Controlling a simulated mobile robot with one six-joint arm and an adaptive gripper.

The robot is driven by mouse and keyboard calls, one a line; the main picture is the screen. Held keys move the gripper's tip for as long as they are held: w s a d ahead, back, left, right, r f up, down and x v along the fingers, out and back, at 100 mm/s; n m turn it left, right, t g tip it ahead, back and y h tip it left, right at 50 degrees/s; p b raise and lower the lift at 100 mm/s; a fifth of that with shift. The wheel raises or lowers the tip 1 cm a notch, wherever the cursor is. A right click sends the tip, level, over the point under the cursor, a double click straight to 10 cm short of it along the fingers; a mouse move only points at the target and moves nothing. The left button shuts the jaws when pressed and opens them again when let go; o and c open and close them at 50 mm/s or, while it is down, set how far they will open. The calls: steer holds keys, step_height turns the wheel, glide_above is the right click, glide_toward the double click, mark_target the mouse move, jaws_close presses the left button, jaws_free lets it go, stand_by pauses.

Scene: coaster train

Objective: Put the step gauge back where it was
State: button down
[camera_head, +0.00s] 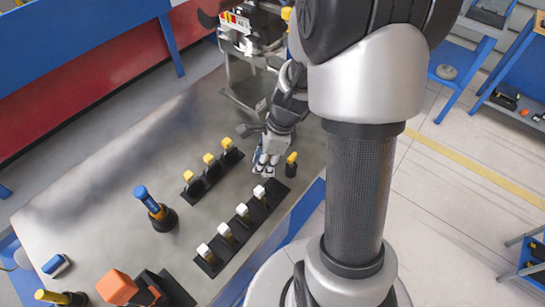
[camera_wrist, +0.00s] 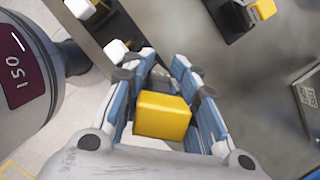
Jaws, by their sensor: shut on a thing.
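My gripper (camera_wrist: 165,95) is shut on a yellow block (camera_wrist: 162,116), which sits between the blue-padded fingers. I take it for the step gauge, but its lower part is hidden. In the head view my gripper (camera_head: 265,168) points down over the table, near the far end of the black rack with white-topped pieces (camera_head: 232,221). A yellow-topped black piece (camera_head: 291,163) shows right beside the fingers. I cannot tell if it is the held one. Another black rack with yellow-topped pieces (camera_head: 208,161) stands to the left of my gripper.
A blue-handled tool stands in a black holder (camera_head: 160,214) on the grey table (camera_head: 105,190). A machine (camera_head: 250,40) stands at the back. The table's left middle is clear.

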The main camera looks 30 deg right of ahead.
mark_target(273, 173)
steer(key=d+m, duration=0.1)
steer(key=m, duration=0.1)
steer(key=s+m, duration=0.1)
steer(key=shift+d+r+m+t+h, duration=0.1)
steer(key=shift+d+m+t+h, duration=0.2)
steer(key=shift+d+m, duration=0.1)
step_height(273, 173, down, 7)
steer(key=b, duration=0.7)
steer(key=shift+r, duration=0.1)
steer(key=shift+f+b, duration=0.55)
steer(key=shift+f, duration=0.05)
steer(key=c, duration=1.2)
jaws_free()
steer(key=v, duration=1.2)
steer(key=s+a+r+n, duration=0.3)
steer(key=s+a+n, duration=0.1)
steer(key=n, duration=0.5)
steer(key=s+a+r+n+t+h, duration=0.1)
steer(key=s+a+r+n, duration=0.2)
steer(key=n, duration=0.6)
steer(key=s+a+r+n+t+h, duration=0.1)
steer(key=s+a+r+n, duration=0.1)
steer(key=s+a+n, duration=0.3)
steer(key=shift+r+n, duration=0.2)
steer(key=shift+n, duration=0.95)
steer(key=shift+r+n, duration=0.2)
steer(key=shift+n, duration=0.95)
